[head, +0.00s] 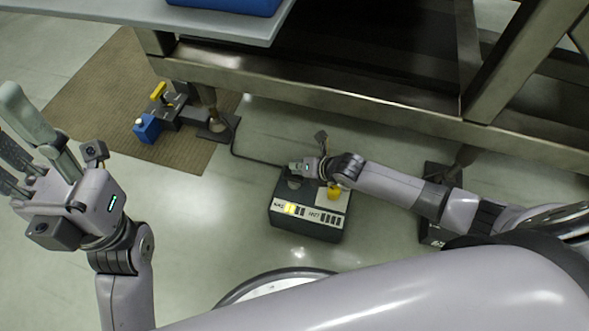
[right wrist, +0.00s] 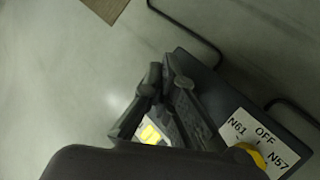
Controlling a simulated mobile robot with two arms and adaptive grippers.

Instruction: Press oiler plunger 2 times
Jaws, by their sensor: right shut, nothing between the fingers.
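No part is clearly marked as the oiler or its plunger. A small blue block with a pale round top (head: 147,125) stands beside a dark fixture with a yellow piece (head: 158,91) at the left; I cannot tell whether it is the oiler. My right gripper (head: 296,167) is shut and empty over the back of a dark control box (head: 305,228); its fingers also show in the right wrist view (right wrist: 168,82). The box has a yellow knob (head: 334,192), on a plate reading N61, OFF, N57 (right wrist: 238,126). My left gripper (head: 10,118) is open and empty at the far left.
A steel-framed bench (head: 330,97) crosses the top, with feet on the floor. A brown mat (head: 90,98) lies at the left. A dark cable (head: 238,155) runs to the control box. A blue bin (head: 225,4) sits on the grey tabletop (head: 150,14).

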